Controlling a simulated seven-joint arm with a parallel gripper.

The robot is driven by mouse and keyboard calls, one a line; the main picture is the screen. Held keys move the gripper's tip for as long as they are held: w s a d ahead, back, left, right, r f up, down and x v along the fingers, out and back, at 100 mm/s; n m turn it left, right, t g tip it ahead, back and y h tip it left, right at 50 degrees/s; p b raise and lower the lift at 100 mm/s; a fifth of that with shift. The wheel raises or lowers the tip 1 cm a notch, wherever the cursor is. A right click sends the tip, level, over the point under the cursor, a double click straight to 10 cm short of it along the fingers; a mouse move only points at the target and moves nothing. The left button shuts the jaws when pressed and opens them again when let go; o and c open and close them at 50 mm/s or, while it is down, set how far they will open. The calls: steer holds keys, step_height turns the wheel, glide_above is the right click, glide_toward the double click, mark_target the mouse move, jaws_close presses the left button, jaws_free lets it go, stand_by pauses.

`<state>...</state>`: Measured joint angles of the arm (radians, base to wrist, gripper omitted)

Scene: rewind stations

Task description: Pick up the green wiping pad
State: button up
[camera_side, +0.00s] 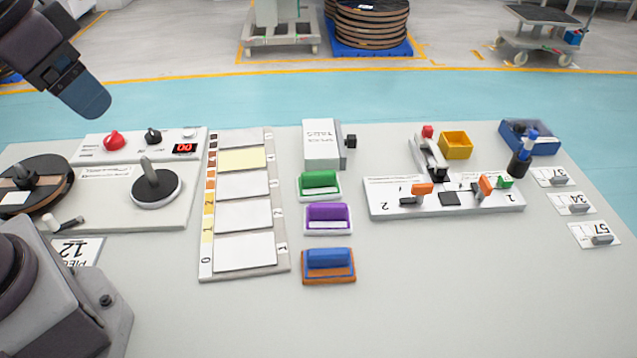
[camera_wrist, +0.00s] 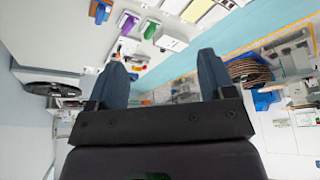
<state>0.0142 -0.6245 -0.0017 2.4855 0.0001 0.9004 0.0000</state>
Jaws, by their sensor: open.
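The green wiping pad (camera_side: 319,183) lies on the table in the side view, with a green handle block on a white base. It is in front of a grey-white box and behind the purple pad. In the wrist view the green pad (camera_wrist: 151,30) shows small near the top, beyond the fingers. My gripper (camera_side: 82,92) is raised at the upper left of the side view, far from the pad. In the wrist view my gripper (camera_wrist: 164,63) has its two dark fingers wide apart, with nothing held between them.
A purple pad (camera_side: 328,217) and a blue pad on an orange base (camera_side: 329,263) lie in front of the green one. A card board (camera_side: 206,262) stands left, a switch panel (camera_side: 480,206) right. The box (camera_side: 321,145) is close behind. The front table is clear.

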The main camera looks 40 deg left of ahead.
steer(key=w+d+f+m+g, duration=0.15)
steer(key=w+f, duration=0.25)
steer(key=w, duration=0.4)
steer(key=w+d+f+m+g, duration=0.1)
steer(key=w+d+f+g, duration=0.15)
steer(key=w, duration=0.55)
steer(key=m, duration=0.6)
glide_above(317, 173)
step_height(317, 173, down, 14)
steer(key=shift+n, duration=0.25)
step_height(317, 173, down, 12)
steer(key=shift+f, duration=0.25)
steer(key=c, duration=0.6)
steer(key=shift+r, duration=0.1)
